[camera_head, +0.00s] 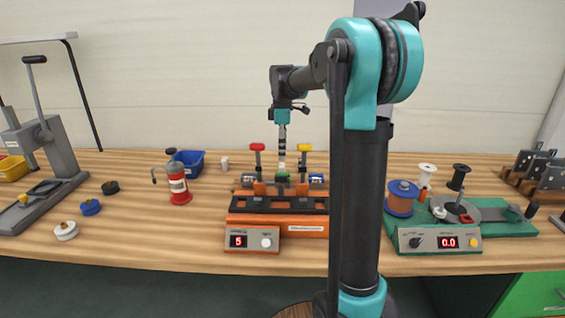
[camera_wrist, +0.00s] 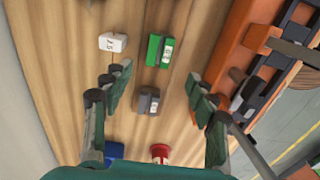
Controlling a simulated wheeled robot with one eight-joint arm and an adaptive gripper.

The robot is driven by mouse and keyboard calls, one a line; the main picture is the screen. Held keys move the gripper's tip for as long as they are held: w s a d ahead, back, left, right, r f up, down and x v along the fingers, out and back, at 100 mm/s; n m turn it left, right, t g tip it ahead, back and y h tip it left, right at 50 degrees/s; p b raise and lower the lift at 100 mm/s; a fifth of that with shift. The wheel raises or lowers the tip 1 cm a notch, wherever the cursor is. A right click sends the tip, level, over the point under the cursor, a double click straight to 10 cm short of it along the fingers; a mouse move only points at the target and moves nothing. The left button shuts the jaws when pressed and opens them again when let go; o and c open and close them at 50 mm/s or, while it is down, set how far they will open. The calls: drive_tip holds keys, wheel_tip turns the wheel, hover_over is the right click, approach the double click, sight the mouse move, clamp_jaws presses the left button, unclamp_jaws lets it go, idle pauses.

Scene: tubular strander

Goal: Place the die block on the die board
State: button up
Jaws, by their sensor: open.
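My gripper (camera_wrist: 160,92) is open and empty; its two fingers show at left and right in the wrist view. Small labelled blocks lie on the wooden table under it: a grey block (camera_wrist: 148,101) in line with the gap between the fingers, a green block (camera_wrist: 159,50) beyond it and a white block (camera_wrist: 112,42) at upper left. The labels are too small to tell which is the die block. In the head view my gripper (camera_head: 282,168) points down behind the orange machine (camera_head: 280,222). I cannot make out which part is the die board.
The orange machine also borders the wrist view at right (camera_wrist: 245,62). A red bottle (camera_head: 179,186) and blue bin (camera_head: 187,163) stand to its left. A spool winder (camera_head: 440,242) and a rack of dark plates (camera_head: 540,176) are at right. A lever press (camera_head: 45,150) is at left.

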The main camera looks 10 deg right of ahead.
wheel_tip(320, 180, up, 2)
drive_tip(key=shift+r, duration=0.1)
